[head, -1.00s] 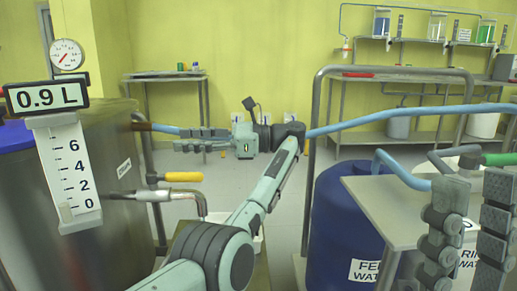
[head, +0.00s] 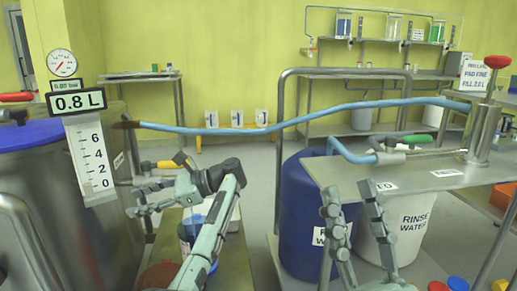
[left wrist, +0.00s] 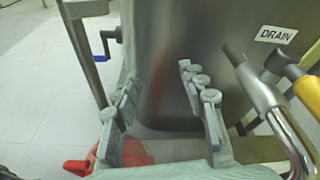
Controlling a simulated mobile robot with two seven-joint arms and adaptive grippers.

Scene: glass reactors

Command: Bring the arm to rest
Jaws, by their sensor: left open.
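My left gripper (head: 148,196) is open and empty, low in front of the steel tank (head: 45,215). In the left wrist view its spread fingers (left wrist: 160,100) point toward the tank wall (left wrist: 200,60), with nothing between them. The drain pipe (left wrist: 270,105) and its yellow handle (left wrist: 307,90) are just right of the fingers. My right gripper (head: 353,215) is raised in front of the steel table, fingers apart and empty. The blue hose (head: 290,122) runs from the tank side to the table on the right, clear of both grippers.
A blue barrel (head: 300,215) and a white rinse water bucket (head: 407,225) stand by the steel table (head: 440,168). A metal rail (head: 340,72) rises behind them. A level gauge reading 0.8 L (head: 76,101) is at left. Open floor lies beyond.

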